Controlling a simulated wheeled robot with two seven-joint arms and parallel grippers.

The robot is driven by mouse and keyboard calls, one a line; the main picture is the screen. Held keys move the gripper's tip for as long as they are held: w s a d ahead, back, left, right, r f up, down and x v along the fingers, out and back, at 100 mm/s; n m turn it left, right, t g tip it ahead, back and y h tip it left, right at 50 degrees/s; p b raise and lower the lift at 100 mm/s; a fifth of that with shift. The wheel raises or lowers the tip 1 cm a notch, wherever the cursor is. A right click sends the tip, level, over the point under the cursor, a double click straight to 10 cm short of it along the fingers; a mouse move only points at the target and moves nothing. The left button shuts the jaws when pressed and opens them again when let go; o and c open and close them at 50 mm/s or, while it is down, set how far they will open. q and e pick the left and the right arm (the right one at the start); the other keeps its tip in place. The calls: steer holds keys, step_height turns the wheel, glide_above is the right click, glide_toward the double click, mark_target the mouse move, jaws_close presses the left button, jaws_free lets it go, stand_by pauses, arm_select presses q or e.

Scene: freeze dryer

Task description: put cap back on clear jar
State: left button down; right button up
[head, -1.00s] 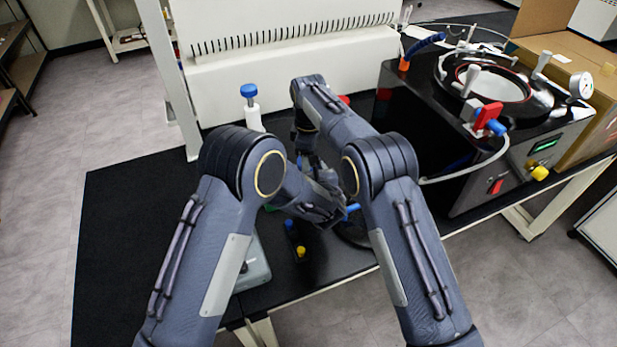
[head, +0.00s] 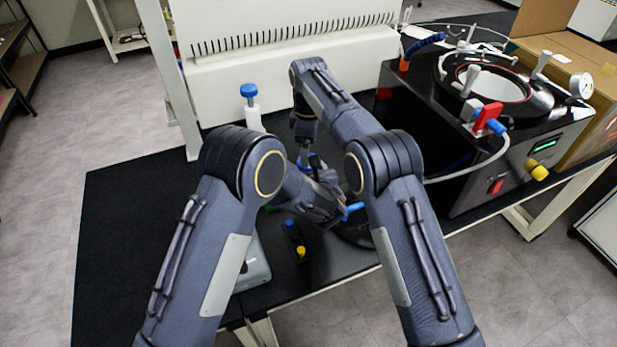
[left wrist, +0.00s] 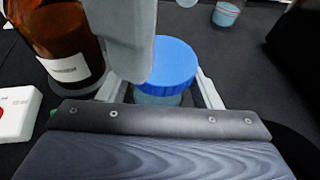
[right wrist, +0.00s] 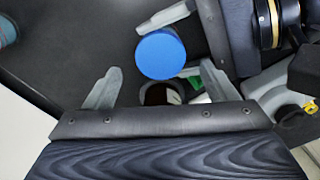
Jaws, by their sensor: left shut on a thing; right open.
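The clear jar (left wrist: 160,97) is upright in the left wrist view, with the blue cap (left wrist: 166,63) over its mouth. The cap looks level; whether it is threaded tight I cannot tell. My left gripper (left wrist: 163,92) is shut on the jar below the cap. In the right wrist view the cap (right wrist: 160,53) shows from above, hiding most of the jar. My right gripper (right wrist: 160,84) is open above it, its fingers apart from the cap. A pale grey right finger (left wrist: 125,38) blocks part of the left wrist view. In the head view my arms largely hide the jar.
A brown bottle (left wrist: 62,45) stands close to the jar, with a white box (left wrist: 17,112) beside it. A small beaker (left wrist: 226,13) is farther off. The freeze dryer (head: 490,90) stands right; a white bottle with blue cap (head: 252,110) stands behind. The table's left side (head: 125,220) is clear.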

steer(key=shift+r, duration=0.15)
steer(key=shift+r, duration=0.15)
steer(key=shift+c, duration=1.3)
step_height(320, 180, up, 3)
steer(key=n, duration=0.6)
steer(key=shift+r+n, duration=0.15)
steer(key=shift+n, duration=0.25)
steer(key=shift+f, duration=4.05)
steer(key=c, duration=0.8)
steer(key=m, duration=0.6)
steer(key=shift+m, duration=0.4)
